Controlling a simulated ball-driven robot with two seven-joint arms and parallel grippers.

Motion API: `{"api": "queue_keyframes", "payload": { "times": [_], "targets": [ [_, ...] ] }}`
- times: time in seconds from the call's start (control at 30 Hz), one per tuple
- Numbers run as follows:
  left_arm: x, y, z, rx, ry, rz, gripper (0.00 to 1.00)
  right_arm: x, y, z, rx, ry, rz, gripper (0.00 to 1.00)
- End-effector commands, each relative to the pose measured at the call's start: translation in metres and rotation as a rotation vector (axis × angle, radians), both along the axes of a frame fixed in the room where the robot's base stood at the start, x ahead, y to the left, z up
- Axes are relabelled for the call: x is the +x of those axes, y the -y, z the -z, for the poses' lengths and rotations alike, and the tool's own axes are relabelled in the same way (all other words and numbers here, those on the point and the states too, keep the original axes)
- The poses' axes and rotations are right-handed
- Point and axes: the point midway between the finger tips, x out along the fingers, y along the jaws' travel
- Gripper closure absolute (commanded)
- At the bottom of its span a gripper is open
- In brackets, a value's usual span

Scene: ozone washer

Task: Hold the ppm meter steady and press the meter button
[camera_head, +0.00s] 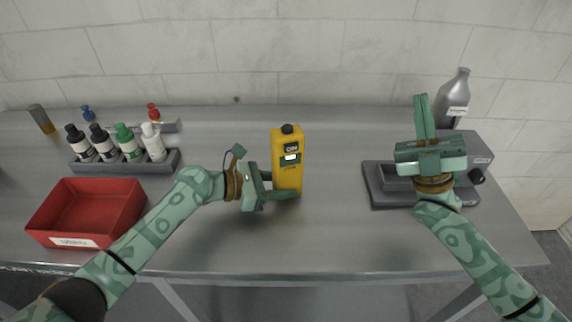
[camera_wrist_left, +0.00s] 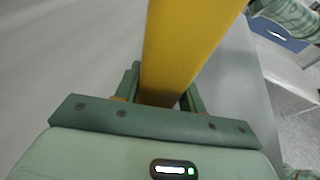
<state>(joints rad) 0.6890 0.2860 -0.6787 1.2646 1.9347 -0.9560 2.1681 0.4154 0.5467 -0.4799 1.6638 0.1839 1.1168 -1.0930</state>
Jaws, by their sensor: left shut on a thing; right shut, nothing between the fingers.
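The yellow ppm meter (camera_head: 288,165) stands upright near the middle of the table, with a dark knob on top and a small lit screen on its front. My left gripper (camera_head: 281,188) is shut on the lower part of the meter, coming from the left. In the left wrist view the meter (camera_wrist_left: 185,45) rises between the fingers of the left gripper (camera_wrist_left: 160,92). My right gripper (camera_head: 422,115) is shut and empty, pointing up above the grey device at the right, well apart from the meter. I cannot clearly make out the meter button.
A grey device with a flat base (camera_head: 378,190) stands at the right, with a silver bottle (camera_head: 455,95) behind it. A red bin (camera_head: 85,208) and a rack (camera_head: 120,165) of several bottles stand at the left. The table between the meter and the grey device is clear.

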Motion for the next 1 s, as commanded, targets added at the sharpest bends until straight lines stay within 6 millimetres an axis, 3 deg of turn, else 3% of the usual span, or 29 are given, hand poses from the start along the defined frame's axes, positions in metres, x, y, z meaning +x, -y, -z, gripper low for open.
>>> {"api": "queue_keyframes", "payload": {
  "times": [0.1, 0.2, 0.4, 0.53, 0.67, 1.0],
  "targets": [
    [0.000, 0.000, -0.001, -0.001, 0.000, 0.000, 0.73, -0.024, -0.057, 0.032, -0.161, -0.013, 0.027, 1.00],
    [0.000, 0.000, -0.001, -0.001, 0.000, 0.000, 0.73, -0.044, -0.097, 0.060, -0.304, -0.022, 0.074, 1.00],
    [0.000, 0.000, -0.001, -0.002, 0.001, 0.000, 0.73, -0.076, -0.149, 0.101, -0.531, -0.032, 0.188, 1.00],
    [0.000, 0.000, -0.001, -0.002, 0.001, 0.000, 0.73, -0.085, -0.163, 0.114, -0.613, -0.033, 0.241, 1.00],
    [0.000, 0.000, -0.001, -0.001, 0.000, 0.000, 0.73, -0.081, -0.169, 0.117, -0.638, -0.031, 0.258, 1.00],
    [0.000, 0.000, -0.001, -0.001, 0.001, 0.000, 0.73, -0.033, -0.183, 0.116, -0.637, -0.031, 0.256, 1.00]
  ]
}}
